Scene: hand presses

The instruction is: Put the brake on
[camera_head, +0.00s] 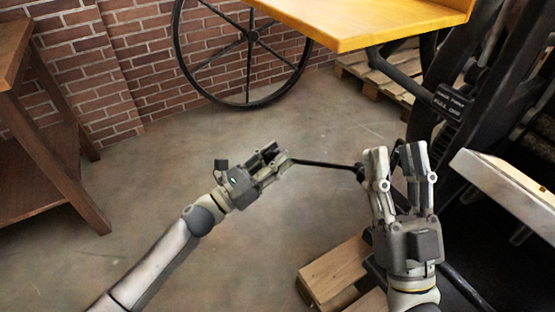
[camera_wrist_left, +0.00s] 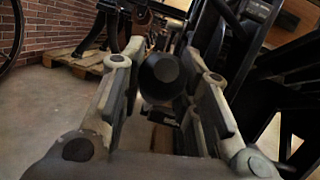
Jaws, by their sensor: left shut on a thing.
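A thin black lever (camera_head: 325,164) runs roughly level from the press's dark frame toward the left. My left gripper (camera_head: 284,161) is shut on its free end. In the left wrist view the lever's round black end (camera_wrist_left: 163,77) sits between the fingers of my left gripper (camera_wrist_left: 165,95). My right gripper (camera_head: 399,155) is open, fingers pointing away from me, close to where the lever meets the press; I see nothing held in it. A dark label (camera_head: 449,103) on the press shows pale lettering that seems to read "FULL ON". The lever's pivot is partly hidden behind my right gripper.
A yellow board (camera_head: 365,22) juts out above, with a large black spoked wheel (camera_head: 251,37) behind it. A wooden table (camera_head: 40,150) stands at the left. Wooden planks (camera_head: 338,271) lie low near my right gripper. The concrete floor (camera_head: 150,190) is clear in the middle left.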

